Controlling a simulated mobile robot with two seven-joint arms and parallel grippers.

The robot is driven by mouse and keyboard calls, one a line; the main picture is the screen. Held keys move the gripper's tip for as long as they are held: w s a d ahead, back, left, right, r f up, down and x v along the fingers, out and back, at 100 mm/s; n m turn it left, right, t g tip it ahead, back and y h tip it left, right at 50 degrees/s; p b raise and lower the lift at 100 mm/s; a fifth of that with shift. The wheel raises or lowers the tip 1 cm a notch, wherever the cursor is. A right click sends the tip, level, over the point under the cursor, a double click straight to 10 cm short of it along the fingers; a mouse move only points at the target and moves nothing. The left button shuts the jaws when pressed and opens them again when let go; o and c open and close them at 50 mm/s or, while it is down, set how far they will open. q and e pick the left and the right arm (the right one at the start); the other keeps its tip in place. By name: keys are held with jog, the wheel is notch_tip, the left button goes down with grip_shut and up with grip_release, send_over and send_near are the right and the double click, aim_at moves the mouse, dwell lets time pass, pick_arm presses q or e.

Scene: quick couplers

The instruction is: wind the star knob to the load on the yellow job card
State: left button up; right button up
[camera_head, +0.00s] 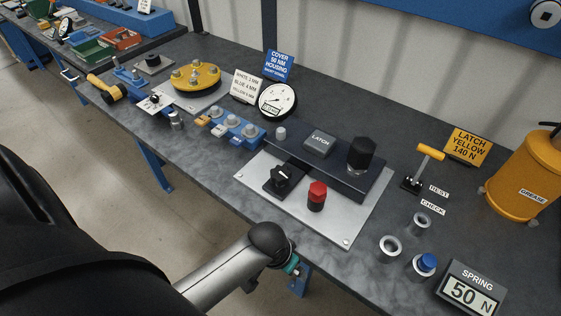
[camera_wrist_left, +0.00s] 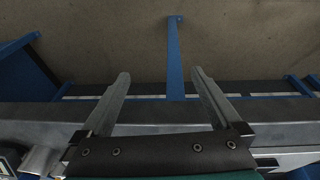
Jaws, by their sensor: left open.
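The yellow job card (camera_head: 468,147) reads "LATCH YELLOW 140 N" and stands at the back right of the bench. A grey display (camera_head: 470,295) marked "SPRING" reads 50 N at the front right. A dark block on a metal plate (camera_head: 250,178) bears a tall black faceted knob (camera_head: 361,154). A smaller black knob (camera_head: 280,179) with a white mark sits by the block's left front; I cannot tell which is the star knob. My left gripper (camera_wrist_left: 160,85) is open and empty; in the head view it is mostly hidden beyond my wrist, at the bench's front edge. My right gripper is not in view.
A red knob (camera_head: 317,197) stands on the plate. Right of it are a yellow-handled lever (camera_head: 428,153), metal sockets (camera_head: 390,248), one with a blue top (camera_head: 426,263), and an orange grease can (camera_head: 526,175). A round gauge (camera_head: 277,100) and yellow flange (camera_head: 195,77) stand left.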

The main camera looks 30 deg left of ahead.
pick_arm(q)
notch_tip(320, 180, up, 13)
jog(key=w+d+p, duration=0.2)
jog(key=n+g+y, duration=0.1)
jog(key=n+g, duration=0.2)
jog(key=n, duration=0.5)
send_near(280, 172)
notch_tip(280, 172, down, 8)
jog(key=shift+s+d+f+b, duration=0.15)
jog(key=shift+f+b, duration=0.1)
jog(key=shift+b, duration=0.3)
jog(key=c, duration=1.4)
